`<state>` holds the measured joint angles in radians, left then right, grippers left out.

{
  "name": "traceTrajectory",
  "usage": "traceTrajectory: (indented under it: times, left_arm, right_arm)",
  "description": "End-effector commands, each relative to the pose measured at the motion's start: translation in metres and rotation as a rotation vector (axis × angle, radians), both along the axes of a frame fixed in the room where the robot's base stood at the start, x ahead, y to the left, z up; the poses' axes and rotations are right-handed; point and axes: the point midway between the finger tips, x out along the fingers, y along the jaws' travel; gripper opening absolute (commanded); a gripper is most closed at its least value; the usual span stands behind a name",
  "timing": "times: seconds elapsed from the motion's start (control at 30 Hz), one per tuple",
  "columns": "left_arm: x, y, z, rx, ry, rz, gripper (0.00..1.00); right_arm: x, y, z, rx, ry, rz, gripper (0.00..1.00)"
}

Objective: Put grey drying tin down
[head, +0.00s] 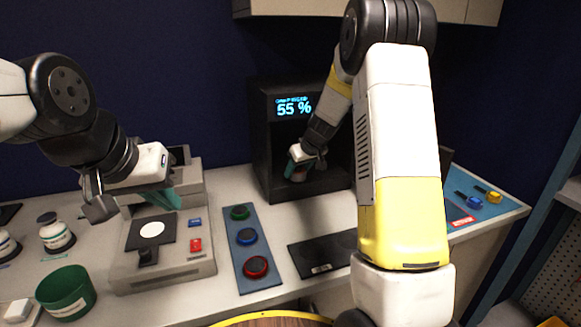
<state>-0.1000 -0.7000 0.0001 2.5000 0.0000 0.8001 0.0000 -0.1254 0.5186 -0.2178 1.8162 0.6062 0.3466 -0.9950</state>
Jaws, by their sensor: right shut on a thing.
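My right gripper (299,173) reaches into the open front of a black box-shaped chamber (264,150) whose display (294,106) reads 55 %. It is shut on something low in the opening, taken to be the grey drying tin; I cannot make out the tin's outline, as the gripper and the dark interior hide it. I cannot tell whether it touches the chamber floor. My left gripper (160,197) hangs above the grey instrument at the left. Its teal finger points down, and I cannot tell how far its jaws are apart.
The grey instrument (180,270) has a black plate with a white disc. A blue strip (243,217) bears green, blue and red round pieces. A black mat (315,257), a green cup (67,292), a labelled bottle (55,233) and a blue tray (490,207) also occupy the bench.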

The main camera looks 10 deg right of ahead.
Motion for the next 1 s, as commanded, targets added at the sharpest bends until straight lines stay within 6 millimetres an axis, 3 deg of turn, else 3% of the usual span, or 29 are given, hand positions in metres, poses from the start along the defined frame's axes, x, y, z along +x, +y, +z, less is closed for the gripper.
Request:
traceTrajectory:
  times: [0.1, 0.13, 0.23, 0.67, 1.0]
  left_arm:
    - [0.000, 0.000, 0.000, 0.000, 0.000, 0.000, 0.00]
    - [0.000, 0.000, 0.000, 0.000, 0.000, 0.000, 0.00]
    - [0.000, 0.000, 0.000, 0.000, 0.000, 0.000, 0.00]
    - [0.000, 0.000, 0.000, 0.000, 0.000, 0.000, 0.00]
    - [0.000, 0.000, 0.000, 0.000, 0.000, 0.000, 0.00]
  right_arm:
    - [0.000, 0.000, -0.003, 0.000, 0.001, -0.001, 0.04]
    - [0.000, 0.000, -0.003, 0.000, 0.000, 0.000, 0.55]
    - [0.000, 0.000, -0.003, 0.000, 0.000, 0.000, 0.73]
    - [-0.003, -0.001, 0.006, 0.000, -0.002, 0.002, 0.73]
    - [-0.037, -0.015, 0.065, 0.000, -0.005, 0.001, 0.73]
